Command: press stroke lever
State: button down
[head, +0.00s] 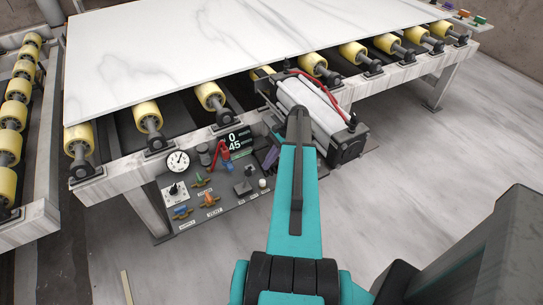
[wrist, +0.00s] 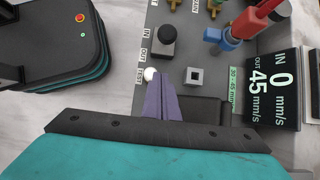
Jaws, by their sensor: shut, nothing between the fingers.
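A grey control panel (head: 225,205) sits under the slab table's front edge. A black knob-like control (head: 243,187) stands near its lower edge, beside IN and OUT labels; it also shows in the wrist view (wrist: 166,42). I cannot tell for sure that this is the stroke lever. A white round button (head: 262,183) is beside it, and a square socket-like piece (wrist: 195,75) is close by. My gripper (head: 270,158) has purple fingers, shut and empty. In the wrist view its fingertips (wrist: 160,86) are just beside the white button, apart from the black control; contact with the button is unclear.
A display (wrist: 272,88) reads IN 0 and OUT 45 mm/s. A red handle (head: 221,150), a gauge (head: 178,161) and coloured valves (head: 208,200) crowd the panel. A white cylinder unit (head: 315,105) is right of the panel. A marble slab (head: 220,45) lies above on yellow rollers.

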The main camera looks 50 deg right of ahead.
aim_at(246, 179)
jog(key=shift+w+a+r+p, duration=0.1)
jog(key=shift+w+a+p, duration=0.2)
jog(key=shift+a, duration=0.4)
jog(key=shift+w+a+r+p, duration=0.1)
jog(key=shift+w+a+p, duration=0.15)
jog(key=shift+a, duration=0.45)
jog(key=shift+w+a+p, duration=0.3)
jog(key=shift+a, duration=0.4)
jog(key=shift+a, duration=0.1)
